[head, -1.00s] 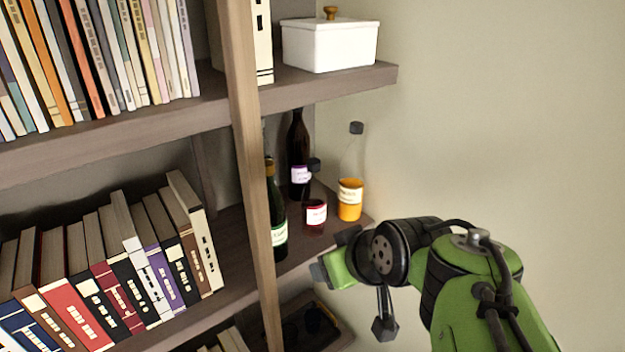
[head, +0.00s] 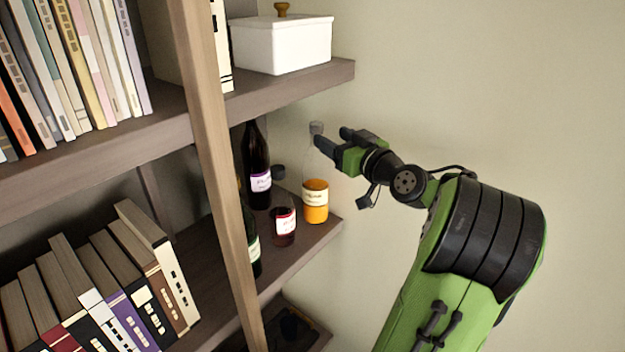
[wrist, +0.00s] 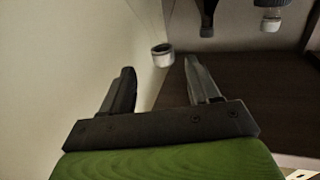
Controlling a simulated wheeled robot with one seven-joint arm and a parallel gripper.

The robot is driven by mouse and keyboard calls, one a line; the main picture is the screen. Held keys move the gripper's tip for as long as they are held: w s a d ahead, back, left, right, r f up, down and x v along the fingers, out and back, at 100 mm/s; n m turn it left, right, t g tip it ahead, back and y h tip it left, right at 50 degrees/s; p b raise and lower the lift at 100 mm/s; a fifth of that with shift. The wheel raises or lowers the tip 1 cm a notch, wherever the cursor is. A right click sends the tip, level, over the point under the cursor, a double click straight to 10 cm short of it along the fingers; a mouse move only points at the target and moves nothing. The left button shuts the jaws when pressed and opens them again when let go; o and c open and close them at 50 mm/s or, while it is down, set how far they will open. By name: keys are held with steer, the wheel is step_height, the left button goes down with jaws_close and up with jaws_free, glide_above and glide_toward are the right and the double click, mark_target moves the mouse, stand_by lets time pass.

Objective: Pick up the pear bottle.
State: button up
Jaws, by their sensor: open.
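A clear long-necked bottle (head: 315,202) with orange liquid, a cream label and a grey cap stands upright at the right end of the middle shelf. It is likely the pear bottle, but its label is too small to read. My gripper (head: 332,138) is open and empty, at the height of its neck and just right of it. In the wrist view the clear bottle's cap (wrist: 162,50) shows just beyond the gap between the fingertips of my gripper (wrist: 160,70). I cannot tell whether a finger touches the neck.
A dark tall bottle (head: 257,170), a small red bottle (head: 284,222) and a green bottle (head: 253,245) stand left of the clear one. A wooden post (head: 205,120) and the upper shelf (head: 290,90) are close by. The right side is open.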

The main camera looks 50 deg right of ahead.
mark_target(320, 132)
steer(key=p+x, duration=0.1)
steer(key=x, duration=0.2)
steer(key=p+x, duration=0.1)
steer(key=x, duration=0.2)
steer(key=shift+w+a, duration=0.2)
steer(key=shift+w, duration=0.05)
steer(key=shift+w+d+f, duration=0.1)
steer(key=shift+w+f, duration=0.05)
steer(key=shift+w, duration=0.2)
steer(key=shift+s, duration=0.15)
steer(key=shift+c, duration=1.1)
jaws_close()
